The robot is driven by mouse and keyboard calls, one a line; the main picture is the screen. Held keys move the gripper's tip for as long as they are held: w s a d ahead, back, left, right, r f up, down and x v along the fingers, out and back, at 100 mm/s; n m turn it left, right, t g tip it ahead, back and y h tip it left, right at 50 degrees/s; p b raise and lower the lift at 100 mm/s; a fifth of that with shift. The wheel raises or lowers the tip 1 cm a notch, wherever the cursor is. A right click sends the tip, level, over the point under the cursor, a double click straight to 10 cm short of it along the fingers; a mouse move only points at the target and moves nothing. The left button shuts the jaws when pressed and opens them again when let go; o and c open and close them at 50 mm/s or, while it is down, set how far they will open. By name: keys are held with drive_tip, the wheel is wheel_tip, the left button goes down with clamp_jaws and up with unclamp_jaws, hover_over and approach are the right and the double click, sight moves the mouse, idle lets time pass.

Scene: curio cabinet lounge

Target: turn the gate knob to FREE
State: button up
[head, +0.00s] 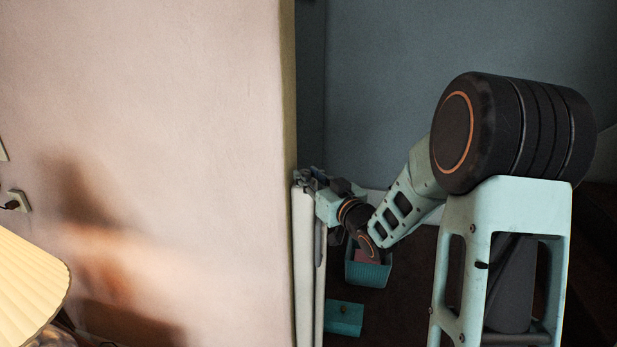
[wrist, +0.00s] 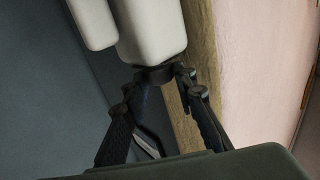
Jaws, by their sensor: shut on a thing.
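The gate shows as a narrow white upright (head: 304,265) beside the wall's edge in the head view. In the wrist view its white rounded post (wrist: 152,28) comes down from the top. A dark round knob (wrist: 155,75) sits at the end of that post. My gripper (wrist: 158,80) is shut on the knob, with one dark finger on each side of it. In the head view my gripper (head: 309,179) is at the top of the gate, small and partly hidden. No marking or FREE label can be read, so I cannot tell the knob's setting.
A pale wall (head: 150,150) fills the left, ending in an edge close beside the gate. A teal basket (head: 369,274) and a teal box (head: 343,318) are on the dark floor below my arm. A pleated lampshade (head: 30,285) stands at lower left.

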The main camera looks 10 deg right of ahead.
drive_tip(key=shift+w+d+n+g+y+p, duration=0.1)
drive_tip(key=shift+d+n+g+y+p, duration=0.1)
drive_tip(key=shift+n+g+y+p, duration=0.4)
drive_tip(key=shift+w+d+n+g+y+p, duration=0.1)
drive_tip(key=shift+d+n+g+y, duration=0.1)
drive_tip(key=shift+n+y, duration=0.65)
drive_tip(key=shift+d+n+g+y+p, duration=0.1)
drive_tip(key=shift+n+g+y+p, duration=0.85)
drive_tip(key=shift+y, duration=1)
drive_tip(key=shift+w+n+g, duration=0.1)
drive_tip(key=shift+n+g, duration=0.2)
drive_tip(key=shift+g, duration=0.15)
drive_tip(key=o, duration=0.9)
drive_tip(key=v, duration=1.2)
drive_tip(key=shift+w+f, duration=0.1)
